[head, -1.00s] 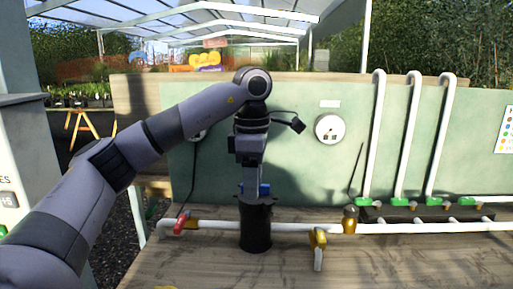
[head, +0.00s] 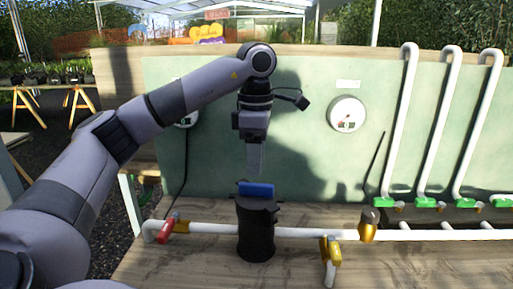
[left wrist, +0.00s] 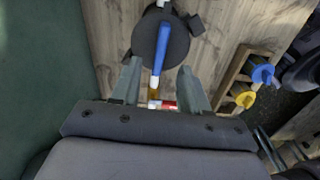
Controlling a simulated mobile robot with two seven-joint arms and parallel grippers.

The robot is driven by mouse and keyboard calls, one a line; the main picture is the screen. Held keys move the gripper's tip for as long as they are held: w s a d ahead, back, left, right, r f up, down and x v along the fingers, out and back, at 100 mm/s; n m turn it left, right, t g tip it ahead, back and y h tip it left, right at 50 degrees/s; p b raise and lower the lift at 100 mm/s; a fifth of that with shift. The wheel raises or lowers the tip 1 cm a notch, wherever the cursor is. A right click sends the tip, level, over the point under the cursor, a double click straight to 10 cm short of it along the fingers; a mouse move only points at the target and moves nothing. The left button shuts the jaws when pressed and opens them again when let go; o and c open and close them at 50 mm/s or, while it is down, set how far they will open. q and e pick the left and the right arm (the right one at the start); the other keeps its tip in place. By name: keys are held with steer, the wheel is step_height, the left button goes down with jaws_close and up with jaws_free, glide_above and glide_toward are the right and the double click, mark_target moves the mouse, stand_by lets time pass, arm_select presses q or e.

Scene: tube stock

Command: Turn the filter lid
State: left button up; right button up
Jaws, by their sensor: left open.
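The filter is a dark upright cylinder (head: 256,235) on the wooden bench, joined to the white pipe. Its round black lid (left wrist: 146,45) carries a raised blue bar handle (head: 256,189). In the left wrist view the blue handle (left wrist: 159,48) runs roughly up and down the picture, across the lid. My left gripper (head: 254,172) points down above the lid, apart from the handle.
A red-handled valve (head: 167,230) sits left of the filter and a yellow-handled valve (head: 333,250) right of it. A brass fitting (head: 369,224) and green valves (head: 426,203) are farther right. A green panel (head: 300,130) with a round gauge (head: 347,114) stands behind.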

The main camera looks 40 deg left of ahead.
mark_target(256, 184)
arm_select(q)
steer(key=shift+f, duration=2.8)
jaws_close()
